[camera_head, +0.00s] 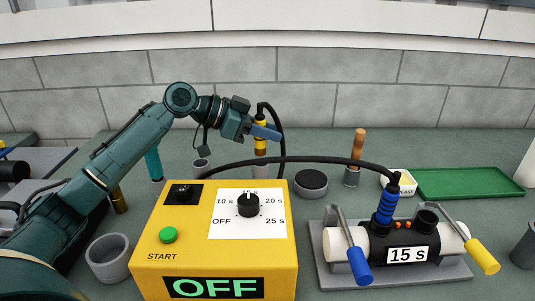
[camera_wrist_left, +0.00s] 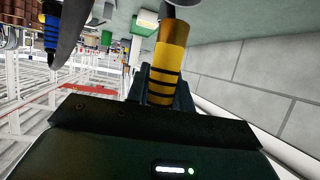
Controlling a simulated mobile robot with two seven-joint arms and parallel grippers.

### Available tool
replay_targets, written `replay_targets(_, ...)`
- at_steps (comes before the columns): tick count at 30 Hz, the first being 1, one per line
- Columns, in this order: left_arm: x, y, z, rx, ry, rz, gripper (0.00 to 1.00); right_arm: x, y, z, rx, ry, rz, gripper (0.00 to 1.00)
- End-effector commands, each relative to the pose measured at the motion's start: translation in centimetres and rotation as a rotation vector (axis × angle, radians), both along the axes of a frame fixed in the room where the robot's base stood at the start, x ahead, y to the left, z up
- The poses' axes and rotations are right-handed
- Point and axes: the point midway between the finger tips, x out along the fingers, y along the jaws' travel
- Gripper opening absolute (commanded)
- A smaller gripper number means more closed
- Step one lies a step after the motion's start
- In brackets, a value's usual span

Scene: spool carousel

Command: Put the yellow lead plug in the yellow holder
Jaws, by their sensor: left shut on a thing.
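My left gripper (camera_head: 265,132) is shut on the yellow lead plug (camera_head: 260,140), behind the yellow control box. The plug is yellow with dark bands, hangs about upright, and has a black cable looping from its top. It also shows in the left wrist view (camera_wrist_left: 171,58), between the fingers. A small grey cup-like holder (camera_head: 260,171) stands just below the plug, partly hidden by the cable and box. I cannot tell its colour marking, or whether the plug tip touches it. My right gripper is not in view.
The yellow control box (camera_head: 146,235) reads OFF.

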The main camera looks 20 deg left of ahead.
Motion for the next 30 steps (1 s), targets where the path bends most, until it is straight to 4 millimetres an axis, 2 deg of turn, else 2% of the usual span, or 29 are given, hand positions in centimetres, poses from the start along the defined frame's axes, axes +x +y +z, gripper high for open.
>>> replay_targets(1, 0.0, 0.0, -0.7, 0.000, 0.002, 0.000, 0.00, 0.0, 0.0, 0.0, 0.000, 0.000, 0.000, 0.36)
replay_targets(8, 0.0, 0.0, -2.6, 0.001, 0.001, 0.000, 0.00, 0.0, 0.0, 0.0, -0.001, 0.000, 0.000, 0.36)
replay_targets(13, 0.0, 0.0, -5.0, 0.000, 0.002, 0.000, 0.00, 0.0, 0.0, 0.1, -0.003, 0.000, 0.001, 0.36)
replay_targets(24, 0.0, 0.0, -5.6, 0.000, -0.002, -0.001, 0.00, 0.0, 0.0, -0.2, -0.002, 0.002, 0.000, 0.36)
replay_targets(25, 0.0, 0.0, -5.5, 0.001, -0.001, -0.001, 0.25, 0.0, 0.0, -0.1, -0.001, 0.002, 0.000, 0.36)
replay_targets(30, 0.0, 0.0, -5.5, 0.001, -0.001, -0.001, 0.39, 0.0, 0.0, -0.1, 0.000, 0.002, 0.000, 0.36)
